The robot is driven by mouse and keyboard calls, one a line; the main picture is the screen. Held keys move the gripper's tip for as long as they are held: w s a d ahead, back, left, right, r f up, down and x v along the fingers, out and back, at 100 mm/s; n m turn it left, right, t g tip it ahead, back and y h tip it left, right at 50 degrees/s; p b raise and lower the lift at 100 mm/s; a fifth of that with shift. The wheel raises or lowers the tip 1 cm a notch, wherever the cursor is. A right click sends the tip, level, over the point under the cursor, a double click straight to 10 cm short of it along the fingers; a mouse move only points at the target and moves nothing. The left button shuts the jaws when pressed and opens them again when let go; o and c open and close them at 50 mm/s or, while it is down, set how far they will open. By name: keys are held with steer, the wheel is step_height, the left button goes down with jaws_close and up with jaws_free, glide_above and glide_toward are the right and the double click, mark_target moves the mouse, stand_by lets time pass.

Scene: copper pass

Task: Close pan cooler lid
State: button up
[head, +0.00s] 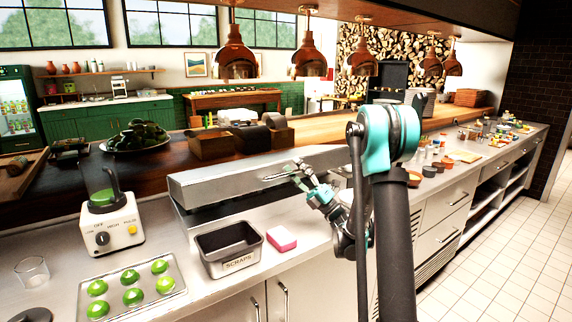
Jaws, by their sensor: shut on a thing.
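The pan cooler lid (225,184) is a long brushed-steel cover on the counter, left of my arm. Its broad front face shows, and a dark gap lies under its lower edge. A thin bar handle (275,177) runs along its front face. My gripper (297,172) is at the right part of this handle, with its fingers shut on it. My arm hides the right end of the lid. The inside of the cooler is not visible.
A dark bin marked SCRAPS (229,264) and a pink sponge (282,239) stand in front of the lid. A blender (108,225) and a tray of green items (130,287) are at left. Copper lamps (236,60) hang above the wooden pass.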

steer(key=o, duration=0.8)
steer(key=d, duration=0.1)
steer(key=s+d, duration=0.1)
steer(key=d, duration=0.1)
steer(key=s+d, duration=0.1)
steer(key=shift+s+d+r, duration=0.1)
steer(key=shift+d+r, duration=0.1)
steer(key=shift+d, duration=0.05)
steer(key=s+d, duration=0.1)
steer(key=d, duration=0.3)
steer(key=s+d, duration=0.1)
steer(key=d, duration=0.1)
steer(key=shift+s, duration=0.35)
steer(key=c, duration=1)
steer(key=shift+o, duration=0.2)
steer(key=shift+a, duration=0.1)
